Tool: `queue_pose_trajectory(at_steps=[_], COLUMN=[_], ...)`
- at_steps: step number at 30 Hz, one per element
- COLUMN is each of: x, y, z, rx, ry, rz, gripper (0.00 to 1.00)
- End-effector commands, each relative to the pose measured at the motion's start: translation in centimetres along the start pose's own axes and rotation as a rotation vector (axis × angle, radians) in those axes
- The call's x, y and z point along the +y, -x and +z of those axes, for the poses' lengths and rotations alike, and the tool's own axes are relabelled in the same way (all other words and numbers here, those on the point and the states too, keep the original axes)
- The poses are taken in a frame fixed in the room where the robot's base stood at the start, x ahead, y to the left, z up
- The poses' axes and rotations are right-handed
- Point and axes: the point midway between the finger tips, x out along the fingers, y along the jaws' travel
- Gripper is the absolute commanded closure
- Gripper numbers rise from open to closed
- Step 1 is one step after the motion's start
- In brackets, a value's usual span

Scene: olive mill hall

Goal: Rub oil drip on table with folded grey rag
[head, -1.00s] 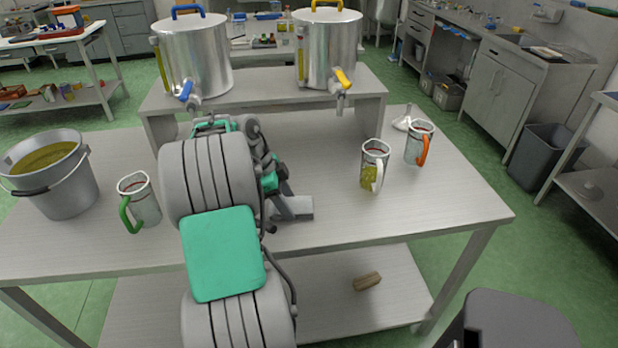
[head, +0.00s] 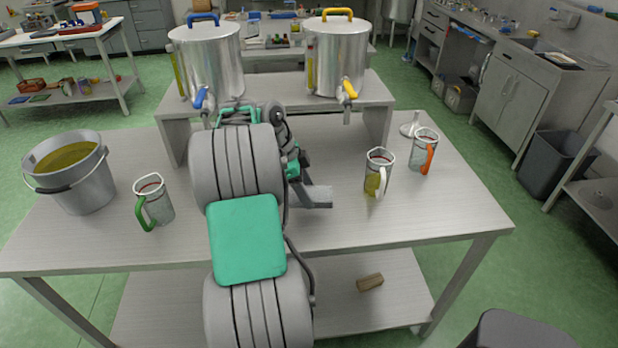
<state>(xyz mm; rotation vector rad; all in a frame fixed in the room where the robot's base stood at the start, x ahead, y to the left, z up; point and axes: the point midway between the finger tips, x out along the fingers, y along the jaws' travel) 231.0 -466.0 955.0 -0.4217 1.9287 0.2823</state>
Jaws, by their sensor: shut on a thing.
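My gripper (head: 300,188) is mostly hidden behind my own arm, low over the middle of the steel table (head: 440,208). It is shut on a flat grey piece, which looks like the folded grey rag (head: 318,197). The rag is at or just above the tabletop; I cannot tell whether it touches. I cannot make out an oil drip; my arm and the rag cover part of the tabletop.
A jug with a green handle (head: 154,203) and an oil bucket (head: 88,190) stand left. A white-handled jug holding oil (head: 378,174), an orange-handled jug (head: 424,152) and a funnel (head: 411,127) stand right. Two steel tanks (head: 208,65) (head: 334,60) stand on the rear riser (head: 270,98).

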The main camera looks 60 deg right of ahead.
Motion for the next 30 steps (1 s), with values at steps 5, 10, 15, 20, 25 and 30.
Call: queue_pose_trajectory(at_steps=[5,10,15,20,25,30], x=[0.0,0.0,0.0,0.0,-0.3,-0.3], y=[1.9,2.4,2.4,2.5,4.4,8.8], z=[-0.6,-0.7,-0.7,-0.4,3.1,7.4], rx=[0.0,0.0,0.0,0.0,0.0,-0.001], ry=[0.003,0.005,0.005,0.011,0.083,0.183], rz=[-0.002,-0.003,-0.003,-0.005,-0.037,-0.08], gripper=[0.77,0.77,0.77,0.77,0.77,0.77])
